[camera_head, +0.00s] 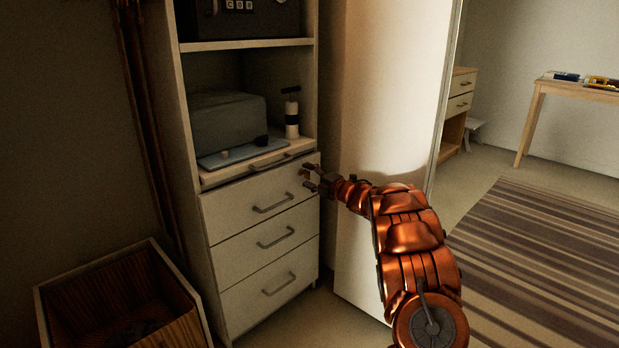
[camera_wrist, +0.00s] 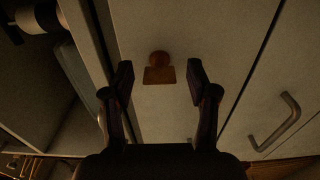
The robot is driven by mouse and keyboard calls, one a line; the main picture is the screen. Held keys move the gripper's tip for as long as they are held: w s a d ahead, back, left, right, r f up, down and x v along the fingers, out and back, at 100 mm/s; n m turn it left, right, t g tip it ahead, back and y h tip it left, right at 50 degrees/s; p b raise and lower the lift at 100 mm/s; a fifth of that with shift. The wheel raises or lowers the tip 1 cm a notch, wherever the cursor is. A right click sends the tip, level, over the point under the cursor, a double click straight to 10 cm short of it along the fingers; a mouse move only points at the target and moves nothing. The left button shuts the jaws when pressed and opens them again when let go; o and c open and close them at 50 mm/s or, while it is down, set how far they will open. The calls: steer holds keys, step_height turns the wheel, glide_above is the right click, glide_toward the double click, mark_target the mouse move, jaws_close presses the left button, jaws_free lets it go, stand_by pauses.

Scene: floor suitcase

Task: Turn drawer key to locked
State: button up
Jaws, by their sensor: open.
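The drawer key (camera_wrist: 159,75) is a small brownish-orange piece with a rounded part and a flat, squarish tab, set on the pale drawer front (camera_wrist: 225,50). My gripper (camera_head: 310,177) is at the upper right corner of the top drawer (camera_head: 258,200) in the head view. In the wrist view its two dark fingers are open, one on each side of the key, with a visible gap on both sides. In the head view the key is too small and too close to the fingers to make out clearly.
The drawer handle (camera_wrist: 275,124) stands out to the right in the wrist view. Above the drawers, a shelf holds a grey box (camera_head: 228,122) and a black-and-white bottle (camera_head: 292,115). A wooden crate (camera_head: 175,268) sits on the floor at left. A pale panel (camera_head: 390,90) stands right of the cabinet.

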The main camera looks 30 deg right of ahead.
steer(key=v, duration=1.2)
stand_by(0.5)
